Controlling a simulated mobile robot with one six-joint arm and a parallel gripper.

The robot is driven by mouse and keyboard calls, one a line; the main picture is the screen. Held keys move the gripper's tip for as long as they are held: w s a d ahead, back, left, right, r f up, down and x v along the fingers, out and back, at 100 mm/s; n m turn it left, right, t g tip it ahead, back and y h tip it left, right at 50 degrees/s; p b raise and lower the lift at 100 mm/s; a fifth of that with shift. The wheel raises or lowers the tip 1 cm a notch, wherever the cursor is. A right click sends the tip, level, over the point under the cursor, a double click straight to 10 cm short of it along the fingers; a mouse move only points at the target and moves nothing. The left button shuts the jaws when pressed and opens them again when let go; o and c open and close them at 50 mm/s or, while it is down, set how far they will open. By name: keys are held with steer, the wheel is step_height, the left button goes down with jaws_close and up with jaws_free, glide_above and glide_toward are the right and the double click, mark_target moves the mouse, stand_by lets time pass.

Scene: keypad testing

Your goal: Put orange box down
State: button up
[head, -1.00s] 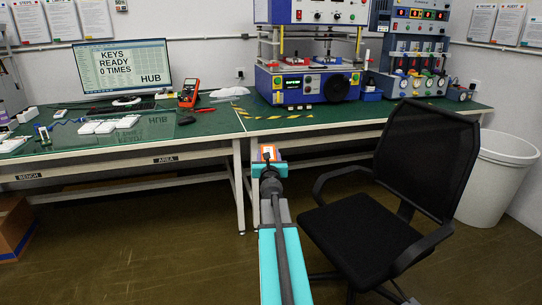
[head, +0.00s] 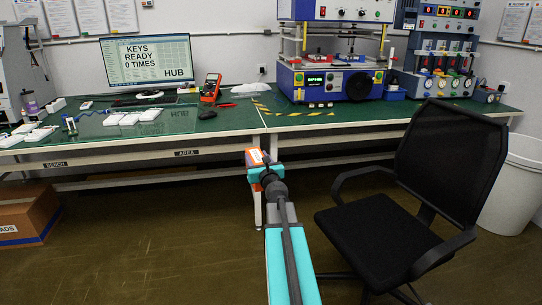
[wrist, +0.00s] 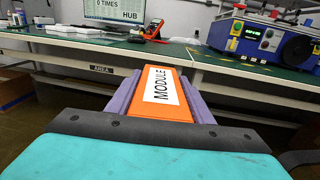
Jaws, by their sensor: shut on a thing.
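The orange box (wrist: 156,97), with a white label reading MODULE, is held between the two purple-grey fingers of my gripper (wrist: 160,92) in the wrist view. In the head view the orange box (head: 254,157) shows at the far end of my arm, partly hidden by my gripper (head: 257,167). My gripper is shut on it, in front of the bench's front edge and apart from the green bench top (head: 225,125).
The bench carries a monitor (head: 146,62), white key units (head: 132,117), an orange multimeter (head: 210,88) and a blue test machine (head: 335,82). Green surface near the yellow-striped tape is clear. A black chair (head: 375,235) stands right of my arm. A cardboard box (head: 28,218) is on the floor at left.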

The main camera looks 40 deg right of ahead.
steer(key=w+a+f+n+y, duration=0.1)
steer(key=a+n+y, duration=0.25)
steer(key=a, duration=0.55)
steer(key=w+a+n+t+y, duration=0.1)
steer(key=w+a+n+y, duration=0.1)
steer(key=a+y, duration=0.5)
steer(key=w+a+f+n+y, duration=0.1)
steer(key=a+n+y, duration=0.15)
steer(key=a, duration=0.85)
steer(key=s+a+n+g+y, duration=0.3)
steer(key=s+a+n+y, duration=0.1)
steer(key=a, duration=0.7)
steer(key=s+a+f+n+g+y, duration=0.1)
steer(key=s+a+n+g+y, duration=0.2)
steer(key=a, duration=0.8)
steer(key=s+n+y, duration=0.1)
steer(key=s+y, duration=0.1)
steer(key=shift+a+g+y, duration=0.3)
steer(key=shift+g, duration=0.1)
steer(key=shift+s, duration=0.15)
